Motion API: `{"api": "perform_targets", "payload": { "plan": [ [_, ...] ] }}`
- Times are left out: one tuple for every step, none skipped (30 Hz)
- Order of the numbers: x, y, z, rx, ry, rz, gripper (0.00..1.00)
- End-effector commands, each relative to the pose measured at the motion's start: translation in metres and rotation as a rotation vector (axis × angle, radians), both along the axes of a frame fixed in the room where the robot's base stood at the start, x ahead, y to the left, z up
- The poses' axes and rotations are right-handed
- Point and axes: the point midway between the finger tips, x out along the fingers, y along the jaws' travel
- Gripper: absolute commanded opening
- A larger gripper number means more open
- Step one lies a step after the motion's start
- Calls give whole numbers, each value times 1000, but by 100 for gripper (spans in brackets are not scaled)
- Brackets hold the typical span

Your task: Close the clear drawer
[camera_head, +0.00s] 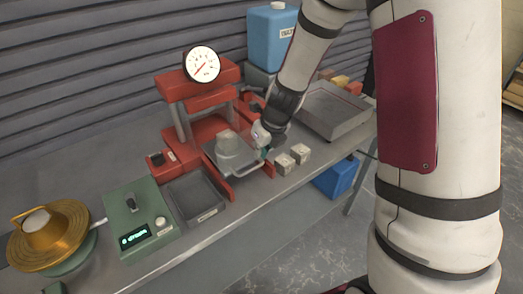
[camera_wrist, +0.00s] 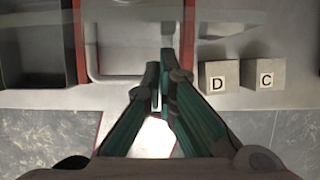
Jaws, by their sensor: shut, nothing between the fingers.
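The clear drawer (camera_head: 246,167) is pulled out at the front of the red press (camera_head: 203,100), between its red side rails. A grey rounded lump (camera_head: 228,146) sits in or over it. In the wrist view the drawer (camera_wrist: 110,72) shows as a pale-rimmed tray at the top. My gripper (camera_head: 263,152) is at the drawer's front right part. In the wrist view my gripper (camera_wrist: 160,72) is shut and empty, its tips over the drawer's front edge. I cannot tell whether they touch it.
Two grey cubes (camera_head: 292,158) marked D and C stand right of the drawer. The bench's front edge is close.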

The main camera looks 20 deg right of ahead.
Motion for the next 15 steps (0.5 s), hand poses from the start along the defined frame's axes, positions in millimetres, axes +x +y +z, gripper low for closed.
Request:
{"api": "perform_targets", "payload": {
  "plan": [
    [0, 0, 0, 0, 0, 0, 0],
    [1, 0, 0, 0, 0, 1, 0],
    [3, 1, 0, 0, 0, 1, 0],
    [4, 2, 0, 0, 0, 1, 0],
    [6, 2, 0, -1, 0, 2, 0],
    [10, 4, 0, -1, -1, 3, 0],
    [13, 5, 0, -1, -1, 4, 0],
    [17, 7, 0, -1, -1, 4, 0],
    [23, 9, 0, -1, -2, 5, 0],
    [28, 11, 0, -1, -2, 5, 0],
    [34, 13, 0, -1, -2, 5, 0],
    [41, 16, 0, -1, -2, 5, 0],
    [48, 17, 0, -2, -3, 4, 0],
    [54, 19, 0, -2, -2, 6, 0],
    [63, 23, 0, -3, -3, 7, 0]
  ]
}}
